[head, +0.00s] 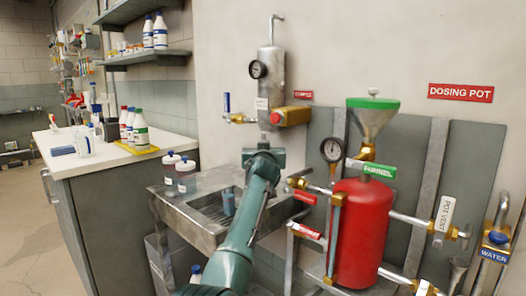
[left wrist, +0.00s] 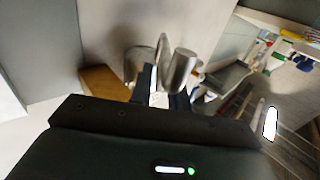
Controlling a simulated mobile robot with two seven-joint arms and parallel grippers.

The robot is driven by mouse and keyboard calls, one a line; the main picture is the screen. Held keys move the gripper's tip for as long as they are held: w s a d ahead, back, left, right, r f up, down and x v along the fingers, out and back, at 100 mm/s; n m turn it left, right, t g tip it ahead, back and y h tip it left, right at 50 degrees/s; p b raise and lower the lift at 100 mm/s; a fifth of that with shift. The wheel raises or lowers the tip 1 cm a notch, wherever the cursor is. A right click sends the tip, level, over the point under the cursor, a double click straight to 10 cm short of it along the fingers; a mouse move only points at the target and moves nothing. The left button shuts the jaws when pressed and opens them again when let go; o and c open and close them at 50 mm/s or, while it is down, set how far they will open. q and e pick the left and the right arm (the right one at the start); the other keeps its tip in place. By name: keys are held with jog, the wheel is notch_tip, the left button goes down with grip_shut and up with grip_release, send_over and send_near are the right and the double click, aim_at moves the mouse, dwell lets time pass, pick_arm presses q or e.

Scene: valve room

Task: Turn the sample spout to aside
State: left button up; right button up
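My right gripper is not in view.
A steel sink (head: 185,222) lies below, with white bottles (head: 185,176) at its back left. A red dosing pot (head: 361,232) with a funnel (head: 372,118), gauge and side valves stands close on the right. A bench (head: 100,158) with bottles is at left.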

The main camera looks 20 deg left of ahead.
pick_arm(q)
jog(key=o, duration=0.3)
jog(key=shift+s, duration=0.1)
jog(key=shift+s+d, duration=0.2)
jog(key=shift+s, duration=0.3)
jog(key=shift+p+v, duration=0.8)
jog(key=shift+v, duration=5.15)
